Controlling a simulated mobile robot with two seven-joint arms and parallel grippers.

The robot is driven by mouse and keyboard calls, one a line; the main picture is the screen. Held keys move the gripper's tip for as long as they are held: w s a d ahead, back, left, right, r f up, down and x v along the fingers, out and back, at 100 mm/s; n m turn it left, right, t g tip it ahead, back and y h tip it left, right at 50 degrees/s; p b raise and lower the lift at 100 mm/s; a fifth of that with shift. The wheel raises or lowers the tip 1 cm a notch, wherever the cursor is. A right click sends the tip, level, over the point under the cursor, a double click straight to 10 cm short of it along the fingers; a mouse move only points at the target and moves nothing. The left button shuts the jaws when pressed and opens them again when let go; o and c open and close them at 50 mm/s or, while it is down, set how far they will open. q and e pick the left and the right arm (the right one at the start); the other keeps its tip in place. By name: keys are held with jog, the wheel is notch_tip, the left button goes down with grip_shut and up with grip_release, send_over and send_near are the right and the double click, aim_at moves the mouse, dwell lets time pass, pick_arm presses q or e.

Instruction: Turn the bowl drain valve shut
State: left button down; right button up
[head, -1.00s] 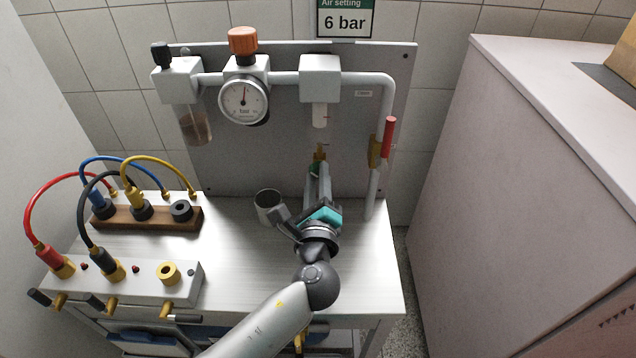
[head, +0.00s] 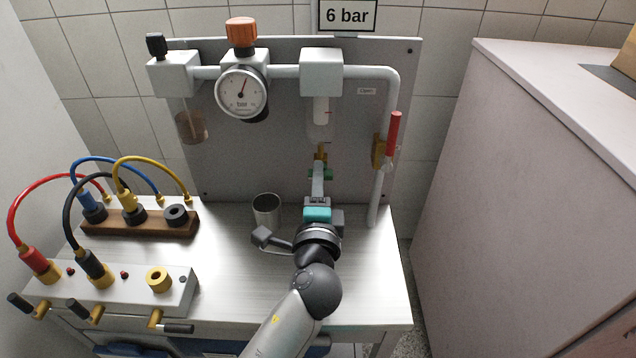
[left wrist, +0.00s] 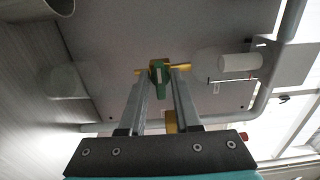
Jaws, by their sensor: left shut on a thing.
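The bowl drain valve is a small brass fitting (head: 320,153) with a green handle (head: 327,173), under the clear bowl (head: 319,125) of the right-hand unit on the grey panel. My left gripper (head: 319,174) comes up from below and is shut on the green handle. In the left wrist view, both fingers of my gripper (left wrist: 161,82) close around the green handle (left wrist: 160,78). There the handle looks crosswise to the brass body (left wrist: 180,67). The fingers hide part of the handle in the head view. My right gripper is not in view.
A metal cup (head: 267,208) stands on the bench left of my gripper. A pipe with a red-handled valve (head: 393,135) runs down at the right. A pressure gauge (head: 241,93) and a second bowl (head: 191,126) are to the left. Cabled sockets (head: 138,221) fill the bench's left side.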

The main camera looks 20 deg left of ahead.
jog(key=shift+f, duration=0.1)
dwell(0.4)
pick_arm(q)
jog(key=c, duration=0.9)
grip_release()
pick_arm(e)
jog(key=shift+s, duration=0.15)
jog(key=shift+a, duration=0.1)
